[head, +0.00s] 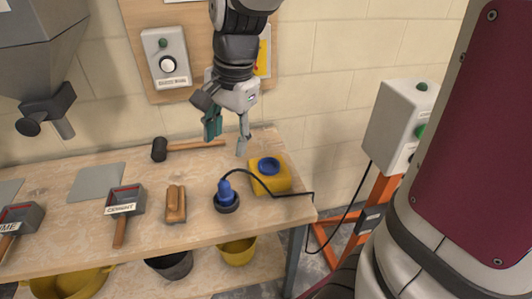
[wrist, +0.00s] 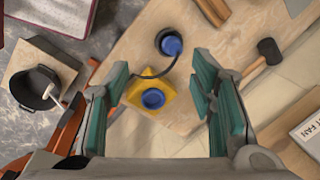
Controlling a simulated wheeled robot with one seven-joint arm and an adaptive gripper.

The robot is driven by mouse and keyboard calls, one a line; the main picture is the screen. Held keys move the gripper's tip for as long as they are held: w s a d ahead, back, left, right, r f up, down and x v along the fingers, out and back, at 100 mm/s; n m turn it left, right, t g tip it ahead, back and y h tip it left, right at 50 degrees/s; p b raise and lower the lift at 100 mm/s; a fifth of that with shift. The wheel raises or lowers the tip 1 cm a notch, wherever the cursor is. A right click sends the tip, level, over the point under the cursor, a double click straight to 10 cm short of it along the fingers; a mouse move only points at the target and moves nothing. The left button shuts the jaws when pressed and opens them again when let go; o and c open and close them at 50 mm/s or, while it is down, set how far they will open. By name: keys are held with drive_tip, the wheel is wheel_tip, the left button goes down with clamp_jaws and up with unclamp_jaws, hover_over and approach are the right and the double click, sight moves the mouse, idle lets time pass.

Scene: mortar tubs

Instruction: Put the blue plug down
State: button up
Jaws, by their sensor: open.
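The blue plug (head: 226,192) stands upright in a dark round holder (head: 228,207) on the bench, with a black cable running from it to the right. It also shows in the wrist view (wrist: 171,45), beyond the fingertips. A yellow block with a blue round socket (head: 269,173) sits just right of and behind the plug; it also shows in the wrist view (wrist: 152,98). My gripper (head: 228,138) is open and empty, raised above the back of the bench, apart from the plug.
A mallet (head: 185,147) lies near the wall. A wooden float (head: 176,204), a cement scoop (head: 124,205) and a grey plate (head: 96,181) lie to the left. A grey box with a green button (head: 396,127) stands right of the bench. Yellow tubs (head: 237,251) sit on the lower shelf.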

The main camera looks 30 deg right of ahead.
drive_tip(key=s+r+n+t+h, duration=0.1)
drive_tip(key=s+r+n+t, duration=0.2)
drive_tip(key=s+n, duration=1)
drive_tip(key=shift+s+d+r, duration=0.45)
drive_tip(key=shift+s+r, duration=0.75)
drive_tip(key=shift+s, duration=0.35)
